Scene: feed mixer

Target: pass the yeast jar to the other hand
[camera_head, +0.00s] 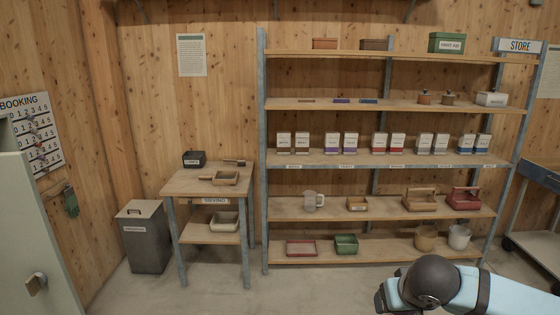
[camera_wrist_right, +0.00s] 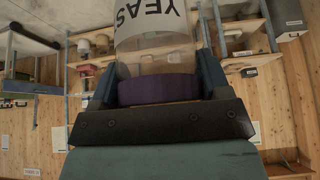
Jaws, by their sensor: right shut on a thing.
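The yeast jar (camera_wrist_right: 150,62) shows in the right wrist view, with a white label reading "YEAS", a clear band and a purple lid. Its far end runs out of the top of that view. My right gripper (camera_wrist_right: 157,72) is shut on the jar, one finger on each side, with the lid close to the palm. In the head view only part of my right arm shows at the bottom right, and the jar cannot be seen there. My left gripper is in neither view.
A cabinet (camera_head: 30,240) stands at far left. The floor before the rack looks clear.

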